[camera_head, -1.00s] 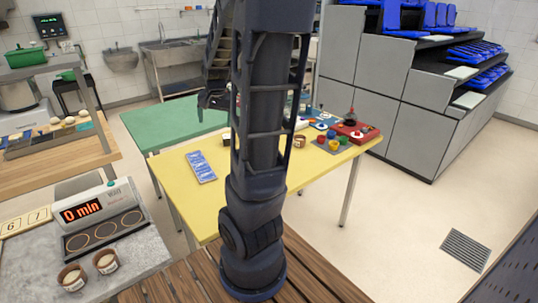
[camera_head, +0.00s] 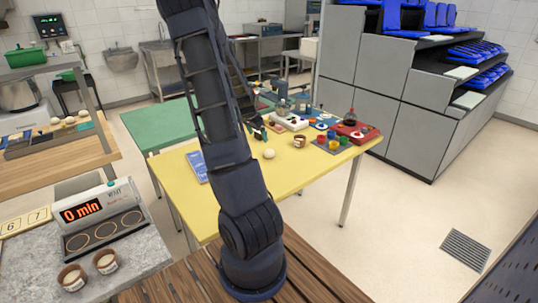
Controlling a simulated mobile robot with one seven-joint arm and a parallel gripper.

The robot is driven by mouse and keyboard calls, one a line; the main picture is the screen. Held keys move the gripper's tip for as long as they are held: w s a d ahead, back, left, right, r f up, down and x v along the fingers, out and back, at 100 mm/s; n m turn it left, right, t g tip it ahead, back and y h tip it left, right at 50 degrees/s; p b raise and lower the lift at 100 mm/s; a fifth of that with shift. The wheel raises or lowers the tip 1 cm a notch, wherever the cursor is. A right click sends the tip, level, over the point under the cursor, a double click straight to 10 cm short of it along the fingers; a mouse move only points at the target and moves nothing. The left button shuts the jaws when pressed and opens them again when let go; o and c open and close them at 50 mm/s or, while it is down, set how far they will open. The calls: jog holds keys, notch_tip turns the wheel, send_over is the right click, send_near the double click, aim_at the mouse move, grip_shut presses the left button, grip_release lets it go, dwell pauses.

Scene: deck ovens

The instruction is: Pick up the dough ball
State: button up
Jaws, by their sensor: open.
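A small cream dough ball (camera_head: 269,153) rests on the yellow table (camera_head: 300,172), just right of my arm. My gripper (camera_head: 259,134) shows small and dark behind my arm, just above and left of that ball in the picture. It is open and appears apart from the ball, with nothing visible in it. My own arm hides part of the gripper and the middle of the table. Several other pale dough balls (camera_head: 70,120) sit on the wooden bench at the left.
A blue-and-white packet (camera_head: 196,166) lies left of my arm. A small brown jar (camera_head: 299,141), coloured pots (camera_head: 333,140) and a red tray (camera_head: 362,137) with a dark flask stand to the right. The table's front right is clear.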

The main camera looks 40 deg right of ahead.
aim_at(268, 149)
jog(key=shift+m+h, duration=0.3)
jog(key=shift+m, duration=0.1)
jog(key=shift+s+d+r+x, duration=0.1)
jog(key=shift+s+d+x, duration=0.1)
jog(key=shift+x, duration=2)
jog(key=shift+s+d+r+x, duration=0.1)
jog(key=shift+d+x, duration=0.1)
jog(key=shift+x, duration=2)
jog(key=shift+s+d+r+x, duration=0.1)
jog(key=shift+d+x, duration=0.1)
jog(key=shift+x, duration=2.05)
jog(key=c, duration=1.1)
